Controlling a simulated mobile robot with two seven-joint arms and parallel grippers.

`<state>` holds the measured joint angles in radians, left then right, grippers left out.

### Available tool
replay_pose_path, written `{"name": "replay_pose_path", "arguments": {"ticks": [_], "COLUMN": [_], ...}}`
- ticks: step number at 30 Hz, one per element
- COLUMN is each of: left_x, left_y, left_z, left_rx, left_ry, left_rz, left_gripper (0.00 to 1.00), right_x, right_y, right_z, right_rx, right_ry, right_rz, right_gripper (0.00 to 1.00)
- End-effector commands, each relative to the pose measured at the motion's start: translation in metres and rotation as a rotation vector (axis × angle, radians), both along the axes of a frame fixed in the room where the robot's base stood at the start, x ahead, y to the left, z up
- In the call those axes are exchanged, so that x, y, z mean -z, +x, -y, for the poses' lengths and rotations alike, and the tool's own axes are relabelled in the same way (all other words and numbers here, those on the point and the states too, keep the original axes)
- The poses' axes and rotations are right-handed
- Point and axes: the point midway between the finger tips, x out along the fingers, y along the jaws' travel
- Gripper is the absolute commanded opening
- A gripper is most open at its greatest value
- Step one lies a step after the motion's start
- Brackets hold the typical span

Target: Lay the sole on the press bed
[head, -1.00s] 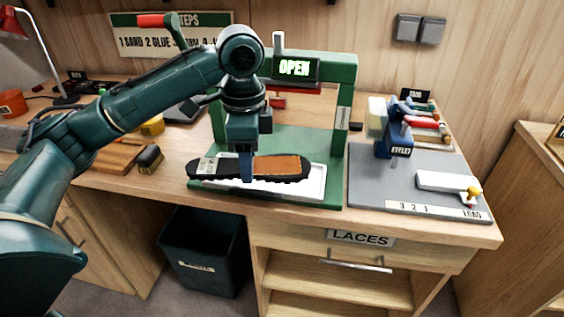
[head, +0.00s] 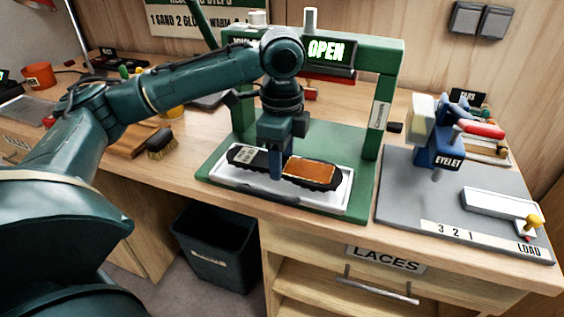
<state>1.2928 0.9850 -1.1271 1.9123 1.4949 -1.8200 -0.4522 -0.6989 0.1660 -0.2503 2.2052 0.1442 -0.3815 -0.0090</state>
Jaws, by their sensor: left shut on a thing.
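The sole (head: 312,172) is black with an orange-brown patch on its right part and a pale label at its left end. It lies over the white press bed (head: 330,202), lengthwise within its rim; I cannot tell whether it touches the bed. The green press (head: 384,110) stands around it, its display reading OPEN. My left gripper (head: 277,172) points down and is shut on the sole near its middle, hiding a strip of it. My right gripper is not in view.
A grey eyelet station (head: 405,185) with a blue tool (head: 445,142) stands to the right. A brush (head: 161,144) and an orange pot (head: 40,75) are at the left. A dark bin (head: 215,250) stands below the bench. The press posts flank the bed.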

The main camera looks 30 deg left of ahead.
Motion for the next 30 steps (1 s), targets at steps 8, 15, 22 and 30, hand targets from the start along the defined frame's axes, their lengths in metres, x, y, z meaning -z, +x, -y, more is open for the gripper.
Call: {"name": "replay_pose_path", "arguments": {"ticks": [8,15,22,30], "left_x": [0.01,0.012,0.012,-0.01], "left_y": [0.0,0.0,0.0,0.001], "left_z": [0.0,0.0,0.0,0.0], "left_rx": [0.0,0.0,-0.001,0.0], "left_ry": [0.0,-0.001,-0.001,-0.002], "left_rz": [0.003,0.002,0.002,0.005], "left_gripper": [0.19,0.51,0.56,0.56], "right_x": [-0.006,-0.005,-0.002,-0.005], "right_y": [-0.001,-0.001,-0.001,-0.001], "right_z": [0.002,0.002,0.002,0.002], "right_rx": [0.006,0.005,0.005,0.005], "right_ry": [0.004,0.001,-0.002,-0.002], "right_rz": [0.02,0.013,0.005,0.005], "right_gripper": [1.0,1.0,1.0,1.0]}}
